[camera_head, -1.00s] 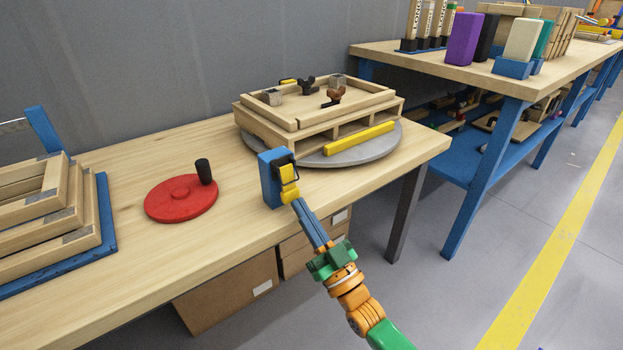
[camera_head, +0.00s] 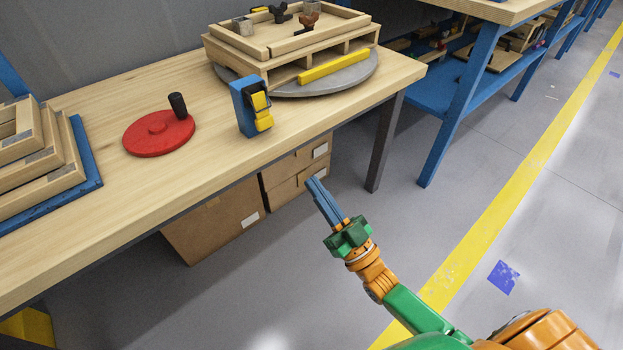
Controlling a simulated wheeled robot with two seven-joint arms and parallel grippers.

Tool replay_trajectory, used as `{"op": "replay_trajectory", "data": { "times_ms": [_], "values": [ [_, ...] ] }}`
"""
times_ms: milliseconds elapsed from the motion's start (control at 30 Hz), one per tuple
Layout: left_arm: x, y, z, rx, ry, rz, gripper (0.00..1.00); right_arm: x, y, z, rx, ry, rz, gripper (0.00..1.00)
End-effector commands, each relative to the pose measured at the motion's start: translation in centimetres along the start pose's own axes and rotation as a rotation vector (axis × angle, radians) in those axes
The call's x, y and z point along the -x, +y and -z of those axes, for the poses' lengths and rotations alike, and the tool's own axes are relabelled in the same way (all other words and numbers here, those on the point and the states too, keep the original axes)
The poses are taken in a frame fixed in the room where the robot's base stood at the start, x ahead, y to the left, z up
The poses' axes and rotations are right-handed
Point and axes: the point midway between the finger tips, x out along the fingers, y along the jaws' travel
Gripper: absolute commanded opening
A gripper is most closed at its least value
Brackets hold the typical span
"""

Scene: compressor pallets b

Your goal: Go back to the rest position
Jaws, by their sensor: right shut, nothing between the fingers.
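My right gripper (camera_head: 313,183) is shut and empty, with its blue fingers together. It is in front of the wooden workbench (camera_head: 90,110), over the floor and apart from the bench edge. My left gripper is not in view. A blue holder (camera_head: 243,108) with a yellow tool (camera_head: 262,112) stands on the bench near its front edge, up and left of the right gripper, and nothing touches it.
A pallet (camera_head: 290,45) with small parts sits on a grey turntable (camera_head: 345,78). A red disc with a black handle (camera_head: 158,134) and stacked wooden frames (camera_head: 45,165) are on the bench. Cardboard boxes (camera_head: 215,220) stand below.

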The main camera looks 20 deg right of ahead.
Motion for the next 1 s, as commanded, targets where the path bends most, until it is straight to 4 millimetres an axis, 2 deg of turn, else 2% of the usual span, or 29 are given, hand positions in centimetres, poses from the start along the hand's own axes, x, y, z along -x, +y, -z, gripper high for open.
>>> {"op": "replay_trajectory", "data": {
  "times_ms": [367,433,467,567,600,667,700,833,900,1000],
  "values": [
    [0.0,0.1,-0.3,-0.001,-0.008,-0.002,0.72,0.0,0.0,-0.3,0.0,-0.011,-0.002,0.0],
    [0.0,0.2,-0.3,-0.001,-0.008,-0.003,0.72,0.6,0.1,-2.3,0.003,-0.098,-0.019,0.0],
    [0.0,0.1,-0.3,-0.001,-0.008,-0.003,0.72,1.1,0.2,-3.9,0.006,-0.17,-0.032,0.0],
    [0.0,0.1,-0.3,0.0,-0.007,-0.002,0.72,5.7,0.3,-11.6,0.013,-0.533,-0.092,0.0],
    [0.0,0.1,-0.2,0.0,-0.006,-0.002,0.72,8.5,0.2,-14.6,0.012,-0.698,-0.116,0.0],
    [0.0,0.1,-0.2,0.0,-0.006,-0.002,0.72,13.0,-0.2,-17.9,0.009,-0.919,-0.142,0.0],
    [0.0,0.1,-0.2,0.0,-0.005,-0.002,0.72,16.0,-0.5,-19.6,0.006,-1.052,-0.155,0.0],
    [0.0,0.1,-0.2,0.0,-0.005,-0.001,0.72,25.0,-2.0,-22.3,-0.015,-1.416,-0.184,0.0],
    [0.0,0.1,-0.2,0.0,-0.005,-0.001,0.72,29.4,-3.0,-22.6,-0.029,-1.588,-0.191,0.0],
    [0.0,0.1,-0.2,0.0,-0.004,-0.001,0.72,35.2,-4.6,-22.0,-0.053,-1.815,-0.197,0.0]
  ]
}}
